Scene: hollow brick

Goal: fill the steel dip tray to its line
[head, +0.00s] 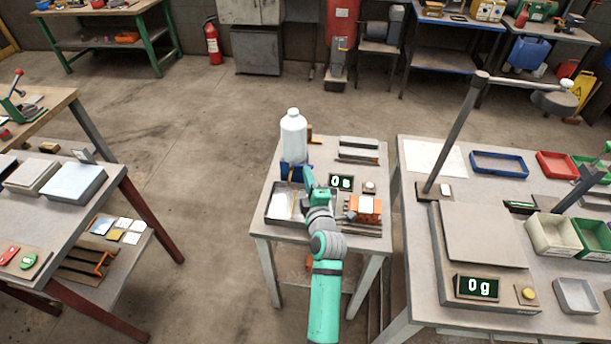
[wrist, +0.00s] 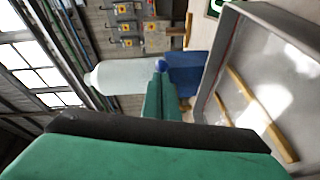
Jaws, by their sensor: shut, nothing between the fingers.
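The steel dip tray (head: 287,224) sits at the left of the small middle table; in the wrist view its rim (wrist: 213,75) is at the right. A red line runs along its inner wall. Its inside shows a bright patch and wood-coloured strips; I cannot tell the liquid level. A white bottle (head: 293,136) stands behind the tray at a blue holder (head: 291,172); both show in the wrist view, bottle (wrist: 118,75) and holder (wrist: 187,72). My gripper (wrist: 160,78) is shut and empty, its tips close to a small blue knob; contact is unclear.
Slotted metal blocks (head: 359,150) lie behind. A table with a scale (head: 485,245) is at the right, another bench (head: 72,182) at the left. Floor lies between.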

